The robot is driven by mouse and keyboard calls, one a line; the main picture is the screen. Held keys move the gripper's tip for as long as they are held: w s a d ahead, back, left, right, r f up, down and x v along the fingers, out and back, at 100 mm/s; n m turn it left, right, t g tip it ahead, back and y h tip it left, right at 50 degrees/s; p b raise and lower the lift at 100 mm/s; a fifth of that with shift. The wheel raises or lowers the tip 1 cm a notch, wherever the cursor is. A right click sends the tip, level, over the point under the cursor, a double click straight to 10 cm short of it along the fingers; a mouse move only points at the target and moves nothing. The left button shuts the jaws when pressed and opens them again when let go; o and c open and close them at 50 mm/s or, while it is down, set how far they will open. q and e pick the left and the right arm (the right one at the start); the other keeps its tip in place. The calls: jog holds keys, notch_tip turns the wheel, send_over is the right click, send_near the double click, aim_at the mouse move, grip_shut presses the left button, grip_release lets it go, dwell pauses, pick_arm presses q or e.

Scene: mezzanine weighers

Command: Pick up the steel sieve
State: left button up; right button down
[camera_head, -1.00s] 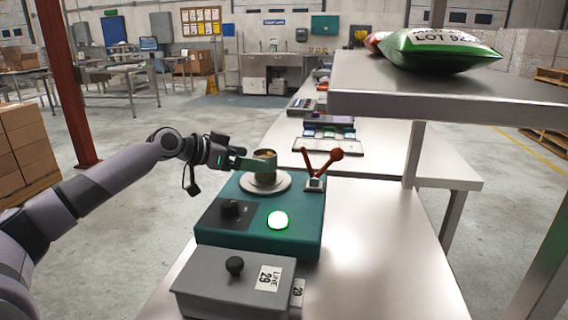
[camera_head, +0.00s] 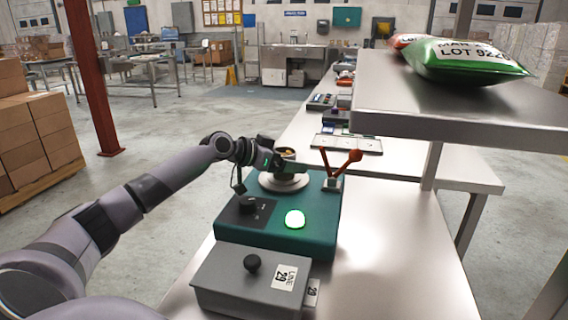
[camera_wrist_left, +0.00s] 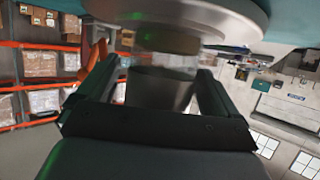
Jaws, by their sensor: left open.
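A small round metal vessel, which I take for the steel sieve (camera_head: 286,153), stands on the round pan (camera_head: 284,183) of the teal weigher (camera_head: 325,222). My left gripper (camera_head: 293,167) reaches in from the left at the vessel's height, and its fingers partly hide it. In the left wrist view, a blurred grey metal cylinder (camera_wrist_left: 160,88) shows between the two open fingers of the gripper (camera_wrist_left: 155,72). A brownish band (camera_wrist_left: 165,42) shows between it and the pan. I cannot tell whether either finger touches it. My right gripper is not in view.
A red forked piece (camera_head: 340,162) stands just right of the pan. A grey box (camera_head: 225,278) labelled 29 sits in front of the weigher. A raised steel shelf (camera_head: 455,105) bearing a green bag (camera_head: 468,60) overhangs at the right. The bench at front right is clear.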

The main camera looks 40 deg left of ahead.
pick_arm(q)
jog(key=shift+w+d+f, duration=0.15)
jog(key=shift+w+f, duration=0.05)
jog(key=shift+w, duration=0.25)
jog(key=c, duration=1.2)
jog(key=shift+r, duration=0.1)
jog(key=shift+c, duration=1)
jog(key=shift+r, duration=0.1)
